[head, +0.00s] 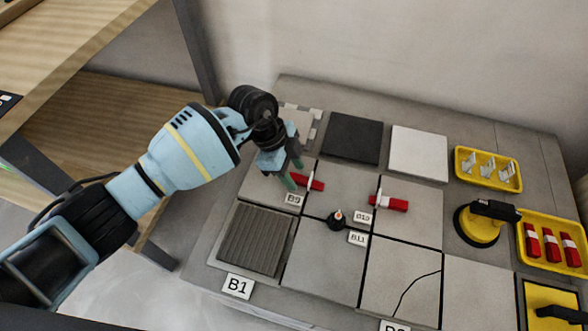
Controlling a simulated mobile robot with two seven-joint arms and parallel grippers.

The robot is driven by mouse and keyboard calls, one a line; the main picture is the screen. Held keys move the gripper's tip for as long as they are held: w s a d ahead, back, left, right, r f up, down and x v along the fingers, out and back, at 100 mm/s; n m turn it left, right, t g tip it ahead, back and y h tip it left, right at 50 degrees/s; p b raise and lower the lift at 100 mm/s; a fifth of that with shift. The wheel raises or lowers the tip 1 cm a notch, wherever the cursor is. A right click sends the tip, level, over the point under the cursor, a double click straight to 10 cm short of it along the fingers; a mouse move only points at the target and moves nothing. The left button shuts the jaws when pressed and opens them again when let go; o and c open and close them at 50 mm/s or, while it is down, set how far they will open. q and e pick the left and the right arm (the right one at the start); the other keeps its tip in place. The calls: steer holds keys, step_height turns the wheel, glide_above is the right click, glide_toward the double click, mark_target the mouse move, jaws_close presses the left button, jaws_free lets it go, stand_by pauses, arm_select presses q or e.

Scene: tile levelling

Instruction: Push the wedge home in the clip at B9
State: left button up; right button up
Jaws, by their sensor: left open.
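The red wedge (317,185) at B9 lies in a small pale clip in the joint between tiles, just above the B9 label (294,199). How deep it sits in the clip cannot be told. My left gripper (292,174) is open, with its greenish fingers low over the tile at the left end of this wedge. The fingers partly hide that end, and I cannot tell whether they touch it. My right gripper is not in view.
Another red wedge (388,203) sits near the B13 label (363,216). A black knob (336,219) stands near B11. At the right are a yellow tray of clips (460,167), a suction lifter (480,226) and a yellow tray of wedges (581,268). A cracked tile (385,270) lies in front.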

arm_select(q)
steer(key=p+v, duration=0.2)
steer(key=v, duration=0.5)
steer(key=shift+r+p, duration=0.2)
steer(key=shift+p, duration=0.1)
steer(key=shift+s+f, duration=0.1)
steer(key=shift+s, duration=0.05)
